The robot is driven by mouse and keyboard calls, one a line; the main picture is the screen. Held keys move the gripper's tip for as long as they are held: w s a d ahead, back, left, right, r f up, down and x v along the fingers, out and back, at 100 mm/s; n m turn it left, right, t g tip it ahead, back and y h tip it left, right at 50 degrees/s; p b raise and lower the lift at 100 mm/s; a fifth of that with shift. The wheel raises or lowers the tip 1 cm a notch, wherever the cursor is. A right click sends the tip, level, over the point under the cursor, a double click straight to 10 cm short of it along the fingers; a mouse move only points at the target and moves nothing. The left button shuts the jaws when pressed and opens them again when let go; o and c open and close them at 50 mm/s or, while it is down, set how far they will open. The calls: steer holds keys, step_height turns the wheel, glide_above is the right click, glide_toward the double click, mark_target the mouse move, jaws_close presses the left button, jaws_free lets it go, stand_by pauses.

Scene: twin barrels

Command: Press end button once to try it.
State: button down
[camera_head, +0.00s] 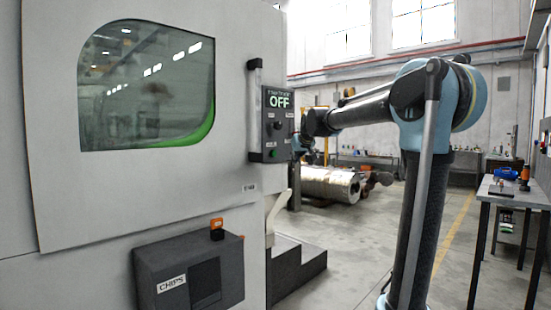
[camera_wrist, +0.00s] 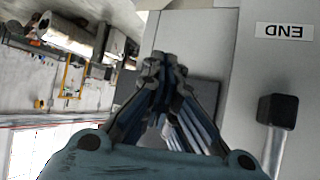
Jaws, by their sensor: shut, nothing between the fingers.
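In the head view a dark control panel (camera_head: 277,124) on the machine shows "OFF" on its screen. Below the screen are small dark controls and a green button (camera_head: 273,154); their labels are too small to read. The wrist view shows an upside-down END label (camera_wrist: 285,31) on the pale machine face; no button can be made out beside it. My gripper (camera_wrist: 164,64) is shut and empty in the wrist view, left of that label. In the head view the end of my arm is just right of the panel; its fingertips are hard to make out.
A vertical door handle (camera_head: 254,105) stands left of the panel; its black end cap (camera_wrist: 278,110) shows in the wrist view. A chips box (camera_head: 188,270) and dark steps (camera_head: 296,268) are below. A workbench (camera_head: 513,193) stands at the right. Open floor lies between.

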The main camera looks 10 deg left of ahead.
steer(key=shift+w+a, duration=0.1)
steer(key=w+a, duration=0.5)
steer(key=a, duration=0.1)
steer(key=shift+a, duration=0.4)
steer(key=shift+w+a, duration=0.1)
steer(key=shift+w, duration=0.1)
stand_by(1.3)
steer(key=shift+w+a, duration=0.15)
steer(key=shift+a, duration=0.05)
steer(key=shift+w+a+r, duration=0.1)
steer(key=shift+w+a, duration=0.3)
steer(key=shift+a, duration=0.1)
stand_by(1.2)
steer(key=shift+s+d, duration=0.1)
stand_by(0.3)
steer(key=shift+s+d, duration=0.55)
steer(key=shift+d, duration=0.15)
steer(key=shift+s+d, duration=0.8)
steer(key=shift+d, duration=0.2)
steer(key=shift+s+d, duration=0.75)
steer(key=shift+d, duration=0.25)
